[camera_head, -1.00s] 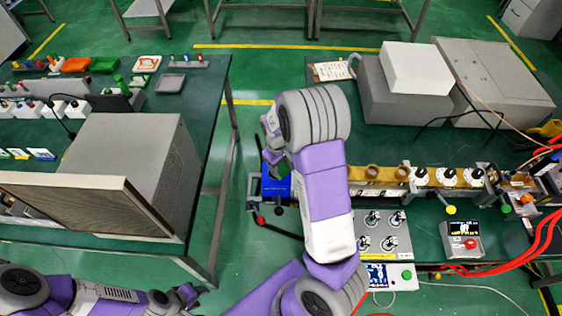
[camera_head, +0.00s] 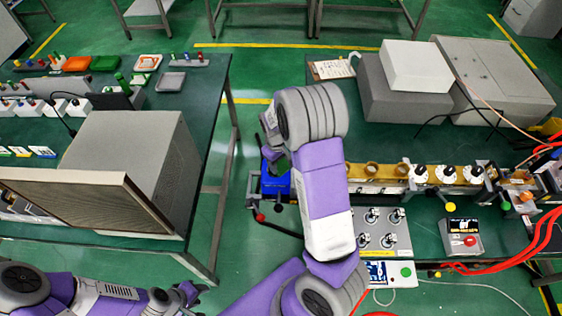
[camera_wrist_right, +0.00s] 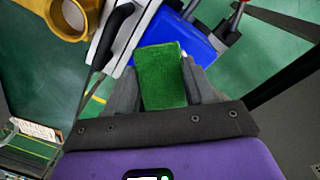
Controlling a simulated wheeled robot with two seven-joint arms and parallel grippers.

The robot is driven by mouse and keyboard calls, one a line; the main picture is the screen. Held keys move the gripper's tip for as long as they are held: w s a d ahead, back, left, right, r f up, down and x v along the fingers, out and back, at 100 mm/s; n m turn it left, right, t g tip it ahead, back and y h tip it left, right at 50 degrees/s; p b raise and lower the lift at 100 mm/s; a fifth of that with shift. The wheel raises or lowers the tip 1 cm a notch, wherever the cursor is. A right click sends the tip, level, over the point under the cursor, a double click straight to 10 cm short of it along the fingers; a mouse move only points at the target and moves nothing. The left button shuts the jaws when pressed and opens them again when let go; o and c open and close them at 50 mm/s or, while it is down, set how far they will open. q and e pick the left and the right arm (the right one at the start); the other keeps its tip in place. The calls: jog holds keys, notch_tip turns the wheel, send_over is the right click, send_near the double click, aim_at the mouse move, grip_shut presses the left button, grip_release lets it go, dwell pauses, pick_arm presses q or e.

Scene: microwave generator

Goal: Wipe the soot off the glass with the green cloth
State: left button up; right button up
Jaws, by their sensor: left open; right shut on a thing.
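The green cloth (camera_wrist_right: 160,76) is a flat green pad between the fingers of my right gripper (camera_wrist_right: 163,82) in the right wrist view. The right gripper is shut on it, in front of a blue block (camera_wrist_right: 192,38) and a silver-edged part (camera_wrist_right: 128,32). In the head view the right arm hides most of this gripper, and the cloth cannot be made out. My left gripper (camera_head: 190,293) is open and empty at the lower left, away from the cloth. I cannot clearly pick out the glass or any soot.
A brass ring (camera_wrist_right: 67,36) is close by at the upper left of the wrist view. The blue block (camera_head: 275,186) stands at the left end of a brass waveguide row (camera_head: 385,172). A knob panel (camera_head: 382,230) and red cables (camera_head: 540,240) lie nearby. A grey cabinet (camera_head: 140,150) stands at left.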

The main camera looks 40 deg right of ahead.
jog(key=w+a, duration=0.2)
jog(key=w, duration=0.1)
jog(key=shift+a+r, duration=0.15)
jog(key=shift+a, duration=0.1)
jog(key=shift+w, duration=0.1)
jog(key=shift+d, duration=0.15)
jog(key=shift+o, duration=0.3)
jog(key=shift+s+d+f, duration=0.2)
jog(key=shift+s+d, duration=0.8)
jog(key=shift+s, duration=0.15)
jog(key=shift+s+d, duration=0.45)
jog(key=shift+d, duration=0.15)
jog(key=shift+w, duration=0.1)
